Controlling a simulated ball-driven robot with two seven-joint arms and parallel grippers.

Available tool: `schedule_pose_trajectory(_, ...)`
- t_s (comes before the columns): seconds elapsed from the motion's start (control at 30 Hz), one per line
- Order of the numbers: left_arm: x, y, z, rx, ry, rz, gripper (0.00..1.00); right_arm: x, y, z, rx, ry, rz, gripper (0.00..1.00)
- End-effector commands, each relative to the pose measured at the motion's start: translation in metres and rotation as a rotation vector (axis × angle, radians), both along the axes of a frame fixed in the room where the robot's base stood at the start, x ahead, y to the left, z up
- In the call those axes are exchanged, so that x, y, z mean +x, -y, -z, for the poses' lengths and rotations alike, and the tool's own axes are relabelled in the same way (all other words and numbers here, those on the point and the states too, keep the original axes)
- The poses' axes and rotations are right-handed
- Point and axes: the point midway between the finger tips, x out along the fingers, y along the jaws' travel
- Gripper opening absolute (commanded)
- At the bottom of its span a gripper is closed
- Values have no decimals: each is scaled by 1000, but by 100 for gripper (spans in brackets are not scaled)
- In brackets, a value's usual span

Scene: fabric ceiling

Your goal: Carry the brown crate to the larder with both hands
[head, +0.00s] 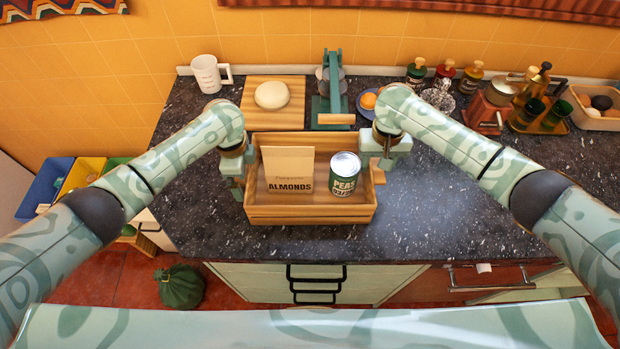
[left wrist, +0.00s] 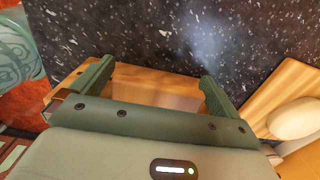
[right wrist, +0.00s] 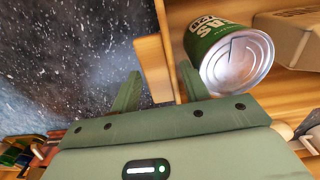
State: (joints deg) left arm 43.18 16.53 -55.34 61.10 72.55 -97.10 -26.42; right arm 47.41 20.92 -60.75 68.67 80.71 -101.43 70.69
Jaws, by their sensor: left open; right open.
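The brown crate (head: 310,213) is a wooden slatted box on the dark speckled counter. It holds a tan almonds box (head: 287,172) and a green peas can (head: 345,172), both upright. My left gripper (head: 238,186) is open at the crate's left end; in the left wrist view crate wood (left wrist: 155,84) shows between its fingers (left wrist: 155,85). My right gripper (head: 378,166) is open at the right end; in the right wrist view the crate wall (right wrist: 153,68) shows between its fingers (right wrist: 158,85), with the can (right wrist: 235,60) beside it. Whether any finger touches wood is unclear.
Behind the crate are a cutting board (head: 257,116) with a pale round lump (head: 272,95), a teal press-like device (head: 333,90) and a white mug (head: 209,74). Bottles and a red grinder (head: 485,112) stand back right. Counter right of the crate (head: 430,215) is clear.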

Motion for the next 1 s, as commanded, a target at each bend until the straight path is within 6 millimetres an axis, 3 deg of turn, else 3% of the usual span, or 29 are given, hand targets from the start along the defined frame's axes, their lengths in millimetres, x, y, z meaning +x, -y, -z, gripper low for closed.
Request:
schedule_pose_trajectory(0.17, 0, 0, 0, 0, 0, 0, 100, 0, 0, 0, 0, 0, 0, 45)
schedule_pose_trajectory(0.33, 0, 0, 0, 0, 0, 0, 56, 0, 0, 0, 0, 0, 0, 1)
schedule_pose_trajectory(0.4, 0, 0, 0, 0, 0, 0, 44, 0, 0, 0, 1, 0, 0, 0)
schedule_pose_trajectory(0.73, 1, 1, -7, -2, 3, -1, 44, 1, 0, -7, 2, 3, 0, 0)
schedule_pose_trajectory(1.0, 2, 1, -35, -2, 7, -1, 44, 1, -1, -35, 2, 7, 0, 0)
